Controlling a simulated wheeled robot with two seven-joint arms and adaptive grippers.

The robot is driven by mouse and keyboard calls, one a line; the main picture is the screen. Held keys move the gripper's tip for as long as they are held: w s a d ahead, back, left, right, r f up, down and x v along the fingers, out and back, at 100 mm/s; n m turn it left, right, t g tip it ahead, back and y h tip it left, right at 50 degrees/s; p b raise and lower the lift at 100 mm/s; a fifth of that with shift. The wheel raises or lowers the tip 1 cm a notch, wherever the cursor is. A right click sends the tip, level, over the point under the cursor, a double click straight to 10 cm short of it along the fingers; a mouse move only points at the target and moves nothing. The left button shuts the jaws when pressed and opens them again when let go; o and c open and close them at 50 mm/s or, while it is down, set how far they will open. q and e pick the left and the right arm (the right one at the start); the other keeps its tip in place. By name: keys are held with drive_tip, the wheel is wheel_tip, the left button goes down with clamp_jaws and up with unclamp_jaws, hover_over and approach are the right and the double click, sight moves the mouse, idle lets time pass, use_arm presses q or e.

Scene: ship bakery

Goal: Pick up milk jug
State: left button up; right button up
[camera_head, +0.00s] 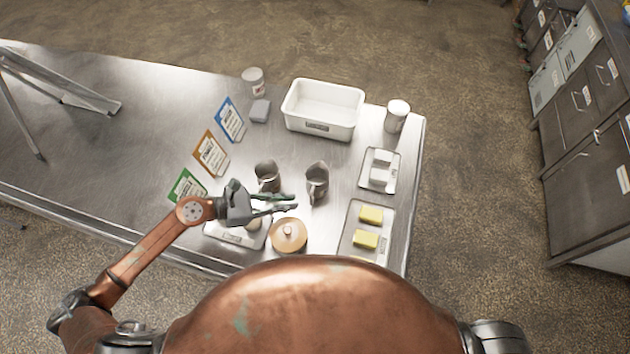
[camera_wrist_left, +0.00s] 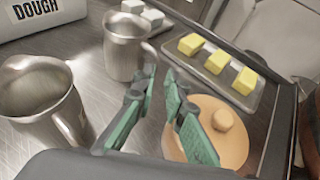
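Two steel jugs stand upright on the metal table; I cannot tell which holds milk. The right jug (camera_head: 317,184) also shows ahead of the fingers in the left wrist view (camera_wrist_left: 124,50). The left jug (camera_head: 267,176) shows at the left of the wrist view (camera_wrist_left: 38,100), partly cut off. My left gripper (camera_head: 293,203) is open and empty, just in front of the jugs. In the wrist view its green-padded fingers (camera_wrist_left: 160,82) point towards the right jug, with a gap between them. My right gripper is not in view.
A round-lidded pot (camera_head: 288,236) sits close beside my left gripper. A tray of yellow blocks (camera_head: 346,250) and a tray of white blocks (camera_head: 390,180) lie to the right. A white bin (camera_head: 323,105) and a white canister (camera_head: 396,116) stand behind. Upright cards (camera_head: 211,153) stand left.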

sight(311, 204)
use_arm(q)
drive_tip(key=shift+w+f, duration=0.15)
drive_tip(key=shift+f, duration=0.4)
drive_tip(key=shift+w+d+f, duration=0.1)
drive_tip(key=shift+w+d, duration=0.1)
drive_tip(key=shift+d, duration=0.05)
drive_tip(key=shift+x, duration=1.2)
drive_tip(key=p+x, duration=0.1)
drive_tip(key=x, duration=0.3)
drive_tip(key=shift+w+d+p, duration=0.1)
drive_tip(key=shift+d+p, duration=0.05)
drive_tip(key=shift+p, duration=0.2)
drive_tip(key=shift+d+f, duration=0.15)
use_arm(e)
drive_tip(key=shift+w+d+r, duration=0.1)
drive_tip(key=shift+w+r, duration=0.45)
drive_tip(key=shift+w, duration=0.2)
use_arm(q)
drive_tip(key=shift+c, duration=0.4)
clamp_jaws()
